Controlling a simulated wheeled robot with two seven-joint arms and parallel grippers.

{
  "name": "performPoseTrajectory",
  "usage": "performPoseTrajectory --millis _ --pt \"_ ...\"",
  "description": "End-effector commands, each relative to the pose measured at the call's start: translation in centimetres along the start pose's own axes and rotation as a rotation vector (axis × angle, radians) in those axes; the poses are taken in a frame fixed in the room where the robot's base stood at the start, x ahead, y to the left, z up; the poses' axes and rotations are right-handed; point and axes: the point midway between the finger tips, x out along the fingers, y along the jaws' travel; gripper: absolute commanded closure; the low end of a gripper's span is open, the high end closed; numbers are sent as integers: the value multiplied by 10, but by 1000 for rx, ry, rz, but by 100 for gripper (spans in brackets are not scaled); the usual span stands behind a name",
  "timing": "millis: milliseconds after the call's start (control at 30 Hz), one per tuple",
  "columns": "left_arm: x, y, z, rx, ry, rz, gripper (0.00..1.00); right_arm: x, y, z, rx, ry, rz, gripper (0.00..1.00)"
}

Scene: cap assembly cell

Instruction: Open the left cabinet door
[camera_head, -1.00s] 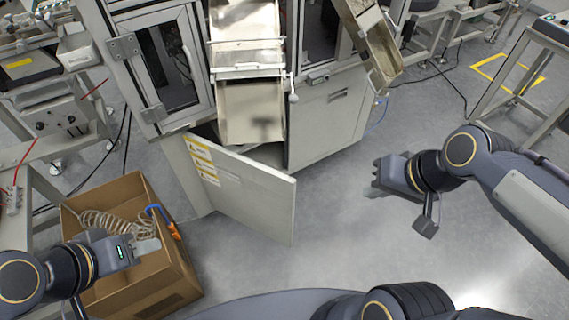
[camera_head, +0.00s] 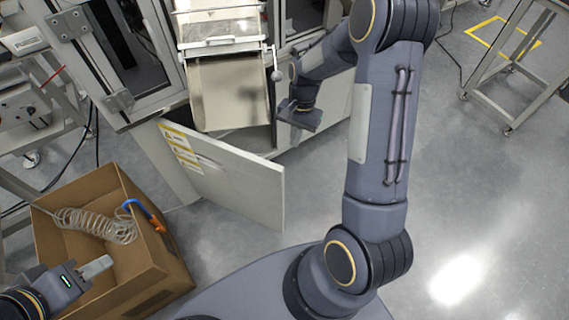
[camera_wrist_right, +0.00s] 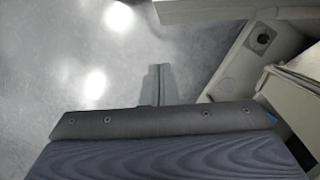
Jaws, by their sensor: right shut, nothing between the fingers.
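The left cabinet door (camera_head: 225,180), a pale panel with yellow-and-white labels, stands part-way open, its free edge swung out towards me. A dark gap shows behind its top edge. My right gripper (camera_head: 299,117) is beyond the door's free edge, in front of the right cabinet panel. Its fingers are hard to make out there. In the right wrist view its fingers (camera_wrist_right: 159,84) are together and empty, with floor beyond and pale panels to the right. I cannot tell whether it touches the door. My left gripper (camera_head: 96,267) is over the cardboard box, its finger gap unclear.
The cardboard box (camera_head: 165,265) holds a coiled hose (camera_head: 95,225) and a blue-and-orange tool (camera_head: 145,213), left of the door. A metal chute (camera_head: 230,92) hangs above the door. The right cabinet panel (camera_head: 335,103) is partly behind my right arm. Open floor (camera_head: 460,200) lies to the right.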

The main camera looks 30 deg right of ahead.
Motion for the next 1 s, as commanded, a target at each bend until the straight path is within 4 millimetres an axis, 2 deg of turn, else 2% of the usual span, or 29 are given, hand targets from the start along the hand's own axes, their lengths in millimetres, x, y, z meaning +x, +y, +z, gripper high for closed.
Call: performPoseTrajectory --millis 100,333,400,600,1000 --pt "2 -1 1 0 0 0 64 29 1 1 0 -5 4 100" --pt "4 -2 2 0 0 0 64 73 0 3 -2 -4 2 100" --pt "1 -1 1 0 0 0 64 72 0 17 -4 -2 0 100" --pt "0 0 0 0 0 0 64 77 0 36 -4 0 -1 100" --pt "0 0 0 0 0 0 64 78 0 39 -2 0 -1 100"
